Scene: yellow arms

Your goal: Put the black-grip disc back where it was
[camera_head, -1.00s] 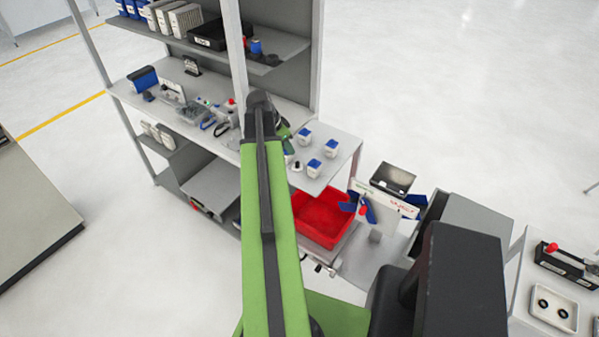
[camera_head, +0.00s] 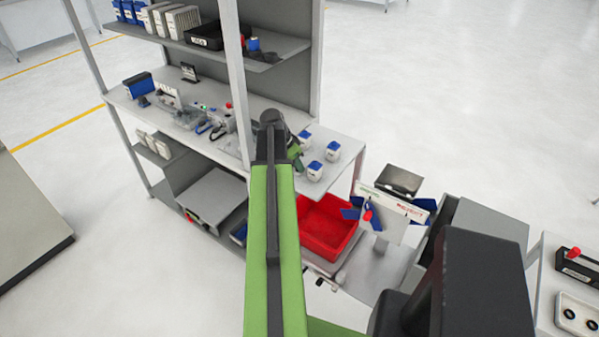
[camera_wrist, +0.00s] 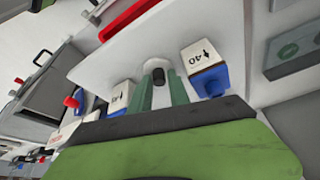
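In the wrist view, the black-grip disc shows as a black knob (camera_wrist: 158,75) with a pale rim around it, over the white bench top (camera_wrist: 105,68). My gripper (camera_wrist: 161,88) has its two green fingers on either side of the knob. Whether they touch it is not clear. In the head view, my gripper (camera_head: 296,154) is over the bench's right end, largely behind my arm. I cannot make out the disc there.
White boxes with blue parts stand close by: one marked 40 (camera_wrist: 203,58) right of my fingers, another (camera_wrist: 120,97) left. The head view shows several such boxes (camera_head: 332,151). A red bin (camera_head: 325,228) lies below; a shelf upright (camera_head: 235,70) rises left of my arm.

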